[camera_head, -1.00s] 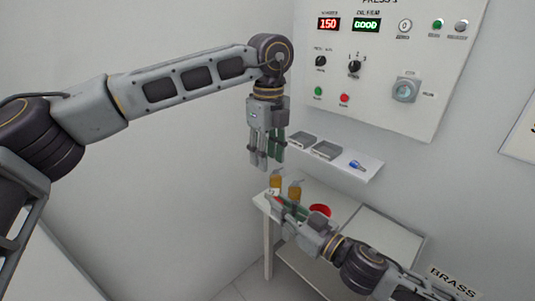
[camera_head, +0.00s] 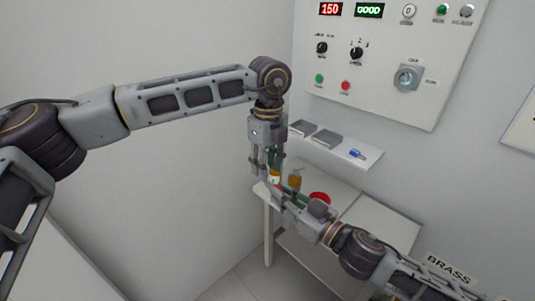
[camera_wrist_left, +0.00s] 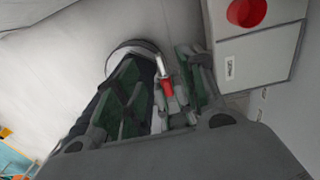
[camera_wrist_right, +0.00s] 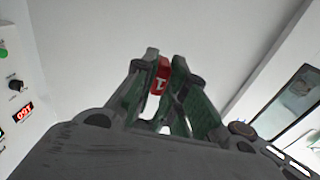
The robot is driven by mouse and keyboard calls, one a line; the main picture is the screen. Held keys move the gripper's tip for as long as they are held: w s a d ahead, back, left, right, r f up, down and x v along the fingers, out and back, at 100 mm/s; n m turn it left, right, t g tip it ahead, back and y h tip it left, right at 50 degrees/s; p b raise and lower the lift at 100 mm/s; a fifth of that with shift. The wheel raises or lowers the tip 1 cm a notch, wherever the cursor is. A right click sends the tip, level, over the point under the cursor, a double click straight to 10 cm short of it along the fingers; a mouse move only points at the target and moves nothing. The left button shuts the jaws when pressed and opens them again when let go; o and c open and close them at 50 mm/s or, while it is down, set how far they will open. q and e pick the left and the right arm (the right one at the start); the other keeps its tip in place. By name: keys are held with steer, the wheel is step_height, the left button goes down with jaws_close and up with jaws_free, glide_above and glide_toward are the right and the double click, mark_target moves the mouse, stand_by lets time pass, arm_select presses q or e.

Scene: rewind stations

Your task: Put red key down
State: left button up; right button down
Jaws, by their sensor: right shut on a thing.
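The red key, marked with a 1, shows in the right wrist view (camera_wrist_right: 161,80) between the fingers of my right gripper (camera_wrist_right: 167,70), which is shut on it. In the left wrist view the red key (camera_wrist_left: 167,88) shows its red grip and a pale metal shaft. My left gripper (camera_head: 266,170) points down, just above my right gripper (camera_head: 276,193). The fingers of my left gripper are apart, with the key and right fingers showing between them in the left wrist view. I cannot tell whether they touch the key. The key is hidden in the head view.
A wall shelf (camera_head: 335,155) holds grey trays (camera_head: 325,140) and a blue key (camera_head: 357,154). The control panel (camera_head: 380,90) reads 150 and GOOD.

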arm_select(q)
steer(key=shift+f, duration=2.5)
jaws_close()
arm_select(e)
steer(key=c, duration=1.4)
jaws_free()
steer(key=shift+o, duration=0.2)
steer(key=shift+r, duration=0.15)
step_height(320, 180, up, 10)
steer(key=shift+f, duration=0.2)
